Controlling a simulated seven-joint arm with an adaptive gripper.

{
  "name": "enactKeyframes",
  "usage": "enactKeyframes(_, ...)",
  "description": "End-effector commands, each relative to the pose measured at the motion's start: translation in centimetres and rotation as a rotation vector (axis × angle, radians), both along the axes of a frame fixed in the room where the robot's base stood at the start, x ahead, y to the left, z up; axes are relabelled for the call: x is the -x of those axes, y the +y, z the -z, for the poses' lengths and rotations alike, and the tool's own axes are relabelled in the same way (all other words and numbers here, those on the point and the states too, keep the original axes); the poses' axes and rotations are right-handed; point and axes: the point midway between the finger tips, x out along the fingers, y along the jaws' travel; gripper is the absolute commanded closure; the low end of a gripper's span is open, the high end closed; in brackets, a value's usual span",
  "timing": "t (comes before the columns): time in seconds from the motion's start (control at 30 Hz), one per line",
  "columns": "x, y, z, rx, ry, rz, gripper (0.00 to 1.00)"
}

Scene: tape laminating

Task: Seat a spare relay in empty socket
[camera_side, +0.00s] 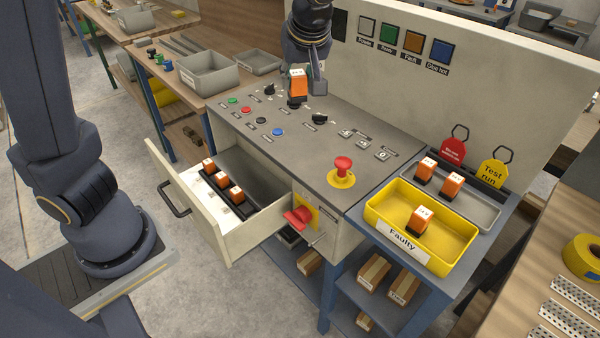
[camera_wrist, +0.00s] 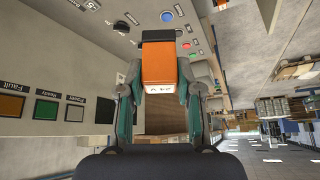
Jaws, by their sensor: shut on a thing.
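My gripper (camera_side: 304,72) is shut on an orange relay (camera_side: 298,85) with a white labelled end and holds it above the rear of the grey console top. In the wrist view the held relay (camera_wrist: 160,62) sits between both fingers. In the open drawer, orange relays (camera_side: 221,180) stand in a row in a dark socket strip (camera_side: 243,212). Two more relays (camera_side: 425,170) stand in the grey tray (camera_side: 480,210) at right. One relay (camera_side: 420,221) is in the yellow "Faulty" bin (camera_side: 452,256). I cannot make out an empty socket.
The console top (camera_side: 300,150) carries several knobs and buttons and a red emergency stop (camera_side: 342,168). A panel (camera_side: 480,60) with coloured lamps rises behind. The drawer (camera_side: 200,225) juts out in front. A red handle (camera_side: 299,215) is beside it.

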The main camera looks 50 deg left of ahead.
Motion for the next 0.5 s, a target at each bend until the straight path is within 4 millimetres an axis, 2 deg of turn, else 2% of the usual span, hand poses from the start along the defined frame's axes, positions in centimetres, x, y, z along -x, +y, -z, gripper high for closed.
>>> enactKeyframes(0.03, 1.1, 1.6, 0.2, 0.005, 0.0, -0.065, 1.0)
enactKeyframes(0.1, 2.6, 3.6, 0.4, 0.009, 0.001, -0.158, 1.0)
enactKeyframes(0.2, 4.4, 5.9, 0.8, 0.013, 0.0, -0.268, 1.0)
enactKeyframes(0.5, 8.7, 9.9, 2.0, 0.02, 0.01, -0.491, 1.0)
